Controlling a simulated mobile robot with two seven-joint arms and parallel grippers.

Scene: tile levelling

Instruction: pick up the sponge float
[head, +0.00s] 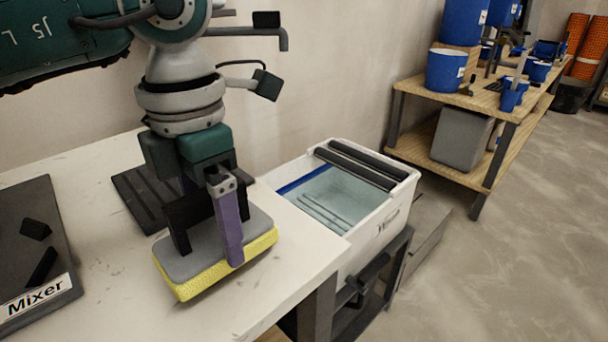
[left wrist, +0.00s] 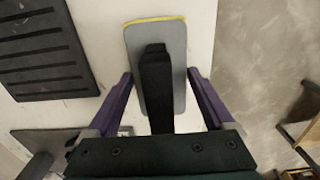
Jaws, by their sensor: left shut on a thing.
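The sponge float (head: 172,262) has a grey plate over a yellow sponge, with a black handle on top. It is at the white table (head: 110,310), near the edge facing the tub. In the left wrist view the float (left wrist: 177,95) shows from above, with its black handle (left wrist: 157,85) along the middle. My left gripper (head: 205,245) points down and is shut on the float, its purple fingers on both sides of the plate. I cannot tell whether the sponge touches the table. My right gripper is not in view.
A white tub (head: 365,238) with water and dark rollers (head: 360,165) stands right of the table. A black ribbed mat (head: 138,195) lies behind the float. A dark board labelled Mixer (head: 38,240) is at the left. A wooden shelf (head: 440,92) with blue buckets (head: 445,70) stands farther back.

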